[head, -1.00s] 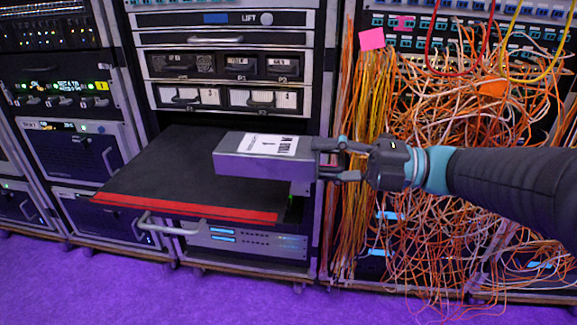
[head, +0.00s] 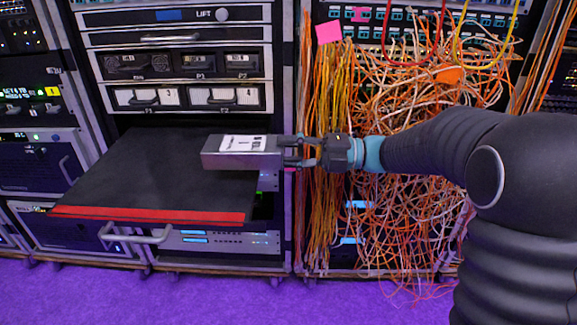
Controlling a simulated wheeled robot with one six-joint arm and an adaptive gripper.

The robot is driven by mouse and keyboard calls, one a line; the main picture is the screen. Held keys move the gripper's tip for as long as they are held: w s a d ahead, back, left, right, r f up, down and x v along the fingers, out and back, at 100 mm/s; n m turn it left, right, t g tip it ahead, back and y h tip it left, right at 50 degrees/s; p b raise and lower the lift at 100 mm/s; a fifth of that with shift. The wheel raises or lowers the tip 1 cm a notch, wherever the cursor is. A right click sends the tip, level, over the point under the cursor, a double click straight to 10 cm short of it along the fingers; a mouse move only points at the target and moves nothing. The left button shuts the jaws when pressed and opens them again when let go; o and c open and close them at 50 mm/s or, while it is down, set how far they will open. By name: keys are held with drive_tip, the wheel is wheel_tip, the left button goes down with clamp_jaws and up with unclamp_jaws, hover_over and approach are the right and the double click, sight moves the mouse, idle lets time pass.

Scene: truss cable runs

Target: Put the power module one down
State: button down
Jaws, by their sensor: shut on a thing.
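The power module one (head: 241,158) is a grey metal box with a white label marked 1 on top. My gripper (head: 290,152) is shut on its right end and holds it level from the right. The module is over the right part of a black pull-out shelf (head: 140,170) with a red front strip. I cannot tell whether the module touches the shelf. Its right end reaches past the shelf's right edge. The shelf's left part is bare.
Above the shelf is a rack with drawers numbered 3 and 4 (head: 188,97). Orange and yellow cables (head: 400,190) hang in a tangle right of the shelf, behind my arm. A pink note (head: 329,32) is above them. Purple floor (head: 150,300) lies in front.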

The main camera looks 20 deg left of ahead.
drive_tip(key=shift+w+f, duration=0.15)
drive_tip(key=shift+f, duration=1.8)
drive_tip(key=shift+f, duration=0.1)
drive_tip(key=c, duration=0.6)
unclamp_jaws()
drive_tip(key=b+v, duration=0.1)
drive_tip(key=v, duration=1.1)
